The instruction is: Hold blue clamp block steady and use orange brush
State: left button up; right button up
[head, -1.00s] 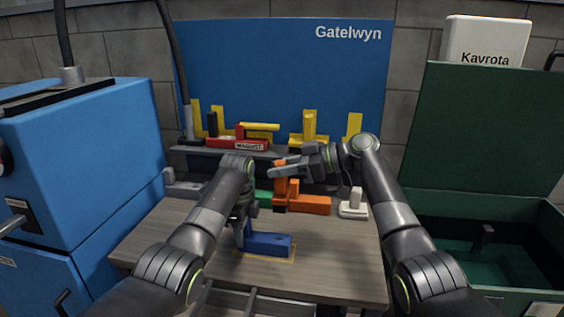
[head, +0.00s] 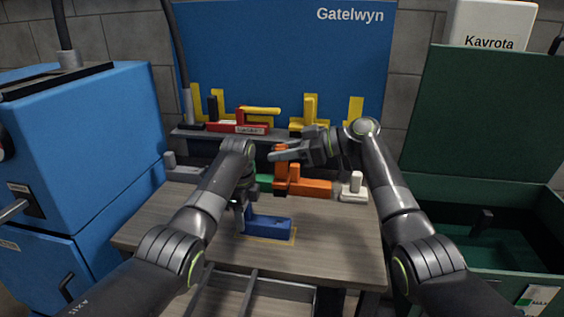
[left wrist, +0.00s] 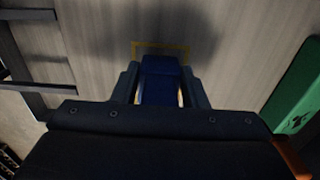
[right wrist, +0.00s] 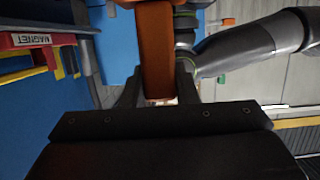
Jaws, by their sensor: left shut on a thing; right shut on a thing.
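The blue clamp block (head: 272,228) lies on the wooden table, within a yellow outline. My left gripper (head: 243,214) is shut on its left part from above. The left wrist view shows the blue block (left wrist: 160,82) between the two fingers. My right gripper (head: 283,153) is above the back of the table, shut on the upright orange brush (head: 281,172). In the right wrist view the orange brush (right wrist: 155,55) fills the space between the fingers. I cannot tell whether its lower end touches anything. The brush is apart from the blue block.
An orange block (head: 314,187) lies behind the brush, with a green block (head: 264,181) left of it. A white piece (head: 353,187) stands at right. A shelf behind holds a red magnet block (head: 237,127) and yellow pieces. The table's front right is clear.

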aim_at(289, 179)
jog(key=shift+f, duration=3.35)
jog(key=shift+s+a+f, duration=0.1)
jog(key=shift+s+f, duration=0.2)
jog(key=shift+f, duration=0.45)
jog(key=shift+s, duration=2.15)
jog(key=shift+w+r, duration=0.1)
jog(key=shift+w, duration=2.35)
jog(key=shift+s, duration=0.2)
pick_arm(q)
jog(key=shift+r, duration=0.1)
pick_arm(e)
jog(key=shift+s, duration=2.05)
jog(key=shift+w, duration=2.3)
jog(key=shift+s, duration=2.4)
jog(key=shift+w, duration=2.45)
jog(key=shift+s+r, duration=0.1)
jog(key=shift+r, duration=3.9)
